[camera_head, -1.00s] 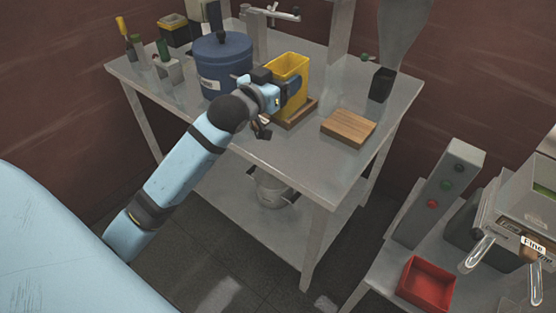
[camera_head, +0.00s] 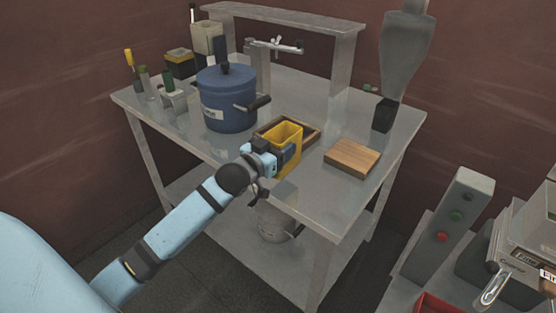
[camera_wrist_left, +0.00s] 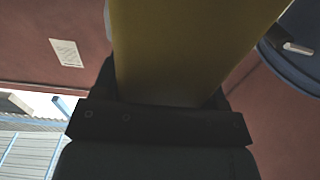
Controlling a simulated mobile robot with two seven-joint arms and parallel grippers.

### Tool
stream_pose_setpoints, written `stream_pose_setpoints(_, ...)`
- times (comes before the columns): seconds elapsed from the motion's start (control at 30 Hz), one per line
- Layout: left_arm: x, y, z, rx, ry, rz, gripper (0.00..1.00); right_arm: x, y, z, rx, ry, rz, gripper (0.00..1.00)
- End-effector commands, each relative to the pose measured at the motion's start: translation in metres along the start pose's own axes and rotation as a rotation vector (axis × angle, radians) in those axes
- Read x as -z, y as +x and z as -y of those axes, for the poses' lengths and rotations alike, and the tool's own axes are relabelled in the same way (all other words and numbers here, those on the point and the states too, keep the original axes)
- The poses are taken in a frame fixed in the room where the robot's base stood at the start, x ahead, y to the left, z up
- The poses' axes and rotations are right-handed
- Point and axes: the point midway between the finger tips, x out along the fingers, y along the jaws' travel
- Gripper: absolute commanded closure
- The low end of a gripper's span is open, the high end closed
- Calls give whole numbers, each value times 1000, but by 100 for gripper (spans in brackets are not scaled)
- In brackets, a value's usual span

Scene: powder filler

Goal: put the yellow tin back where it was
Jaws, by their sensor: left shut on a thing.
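The yellow tin (camera_head: 288,133) is upright and open at the top. My left gripper (camera_head: 284,157) is shut on it from the front left, and its fingers hide part of the tin's side. The tin is in front of a rimmed wooden tray (camera_head: 313,134) and overlaps it in the head view; I cannot tell how high it is above the bench. In the left wrist view the tin (camera_wrist_left: 190,50) fills the upper middle between the dark fingers. My right gripper is not in view.
A blue lidded pot (camera_head: 226,103) with a side handle stands left of the tray. A flat wooden board (camera_head: 352,158) lies to the right. The metal bench (camera_head: 215,147) has bare surface along its front. A faucet (camera_head: 275,45) is at the back.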

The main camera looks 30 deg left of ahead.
Motion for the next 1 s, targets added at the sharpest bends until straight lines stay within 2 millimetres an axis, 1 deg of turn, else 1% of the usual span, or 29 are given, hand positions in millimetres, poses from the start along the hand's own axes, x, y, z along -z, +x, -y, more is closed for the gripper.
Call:
stream_pose_setpoints(0.13, -12, 0, 0, 0, -2, 1, 65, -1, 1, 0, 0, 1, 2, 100)
stream_pose_setpoints(0.33, -42, 0, 0, 0, -2, 2, 65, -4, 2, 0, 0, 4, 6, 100)
stream_pose_setpoints(0.4, -45, 0, 0, 0, -2, 1, 65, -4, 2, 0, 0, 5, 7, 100)
stream_pose_setpoints(0.63, -45, 0, 0, 0, -1, 0, 65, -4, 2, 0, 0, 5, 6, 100)
stream_pose_setpoints(0.73, -48, 0, 0, 0, -1, 1, 65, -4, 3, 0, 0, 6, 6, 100)
stream_pose_setpoints(0.77, -47, 0, 0, 0, -1, 1, 27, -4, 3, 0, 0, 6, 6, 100)
stream_pose_setpoints(0.8, -47, 0, 0, 0, -1, 1, 18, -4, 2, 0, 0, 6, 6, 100)
stream_pose_setpoints(0.83, -47, 0, 0, 0, -1, 1, 11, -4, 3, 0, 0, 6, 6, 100)
stream_pose_setpoints(0.87, -47, 0, 0, 0, -1, 1, 9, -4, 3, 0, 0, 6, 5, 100)
stream_pose_setpoints(1.0, -47, 0, 0, 0, -1, 1, 9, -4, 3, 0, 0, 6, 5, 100)
